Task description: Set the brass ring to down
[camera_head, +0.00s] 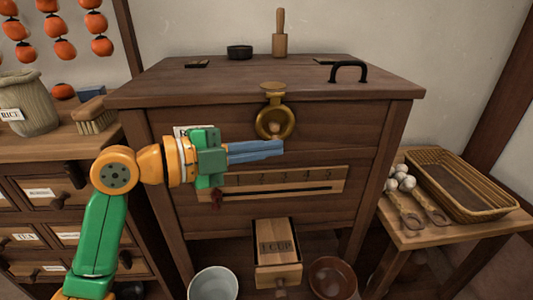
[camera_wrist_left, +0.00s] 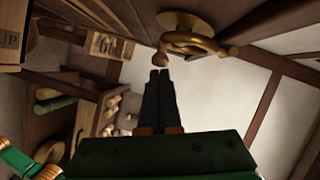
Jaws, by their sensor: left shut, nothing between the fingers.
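The brass ring (camera_head: 274,122) is on the front of the dark wooden chest, below a small brass mount (camera_head: 273,87). In the head view it hangs below the mount, with a small round knob showing through it. It also shows in the left wrist view (camera_wrist_left: 195,42), seen nearly edge-on, just beyond the fingertips. My left gripper (camera_head: 283,147) is shut and empty, its blue fingers pointing right just below the ring. In the left wrist view, the dark fingers (camera_wrist_left: 159,73) are together. I cannot tell whether they touch the ring. My right gripper is not in view.
A numbered slider strip (camera_head: 290,182) lies below the gripper. A small drawer (camera_head: 278,250) juts out at the bottom. A black handle (camera_head: 348,70) and wooden pestle (camera_head: 280,38) are on top. A side table (camera_head: 448,236) with a basket (camera_head: 430,158) stands right.

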